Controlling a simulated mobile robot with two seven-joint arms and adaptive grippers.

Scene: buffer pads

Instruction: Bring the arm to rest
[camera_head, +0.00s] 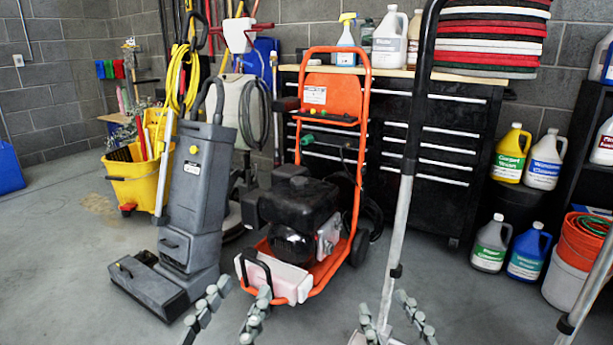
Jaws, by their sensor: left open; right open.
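My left gripper (243,290) is at the bottom of the head view, left of centre. Its two grey segmented fingers are spread apart with nothing between them. My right gripper (383,303) is at the bottom, right of centre. Its fingers are also spread, and the lower end of a grey pole (400,215) shows between them in the picture. I cannot tell whether they touch it. The rest of both arms is out of frame. A stack of red, white and black buffer pads (488,43) lies on top of the black tool cabinet (470,112).
An orange-framed machine (363,120) stands on the floor ahead, with a grey upright floor cleaner (200,180) and yellow mop bucket (140,185) to its left. Several jugs, including a yellow one (511,155), are at right. The floor at lower left (60,270) is clear.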

